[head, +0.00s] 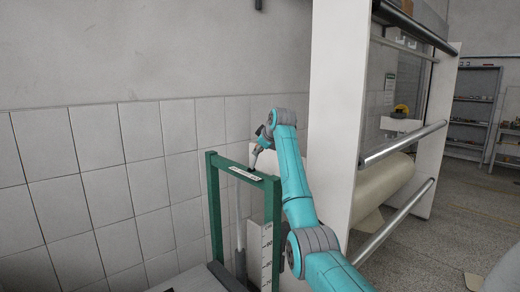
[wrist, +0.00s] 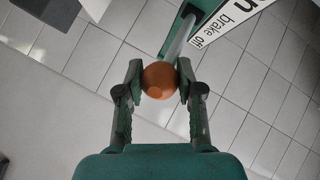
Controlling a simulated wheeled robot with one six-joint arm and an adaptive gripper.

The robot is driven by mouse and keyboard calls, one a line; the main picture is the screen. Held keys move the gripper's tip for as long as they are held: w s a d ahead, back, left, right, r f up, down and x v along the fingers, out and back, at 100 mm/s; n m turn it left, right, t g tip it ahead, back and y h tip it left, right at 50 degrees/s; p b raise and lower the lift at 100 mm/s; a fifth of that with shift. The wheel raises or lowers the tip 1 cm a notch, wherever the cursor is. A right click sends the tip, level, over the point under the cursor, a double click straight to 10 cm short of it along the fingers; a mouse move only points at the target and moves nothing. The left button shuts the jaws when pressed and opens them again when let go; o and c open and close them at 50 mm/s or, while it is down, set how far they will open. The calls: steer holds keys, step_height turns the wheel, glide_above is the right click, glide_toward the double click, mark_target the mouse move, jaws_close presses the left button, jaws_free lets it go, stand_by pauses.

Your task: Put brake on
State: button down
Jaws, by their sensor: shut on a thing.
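In the wrist view, a round orange-brown knob (wrist: 160,81) sits at the end of a grey lever rod (wrist: 177,43). My gripper (wrist: 161,88) has one finger on each side of the knob and is shut on it. Behind it, a white label (wrist: 228,24) on a green frame (wrist: 206,10) reads "brake off", with part of another word beside it. In the head view, the green frame (head: 213,208) stands before the tiled wall, and my gripper (head: 257,152) is at its top bar. The knob is not clear in the head view.
A tall white machine panel (head: 337,100) stands right of the frame. Metal rollers (head: 404,142) and a large cream paper roll (head: 385,187) are beside it. The tiled wall (head: 75,180) is close behind the frame. Open floor (head: 445,240) and shelves (head: 474,110) lie at right.

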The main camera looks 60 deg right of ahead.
steer(key=shift+a+f, duration=0.1)
steer(key=shift+f, duration=0.35)
steer(key=c, duration=0.7)
jaws_free()
steer(key=shift+r, duration=0.15)
steer(key=shift+s+r, duration=0.1)
steer(key=shift+r, duration=0.05)
steer(key=shift+s+a+r, duration=0.1)
steer(key=shift+s+r, duration=0.05)
steer(key=shift+r, duration=0.05)
steer(key=v, duration=1.1)
steer(key=shift+a, duration=0.1)
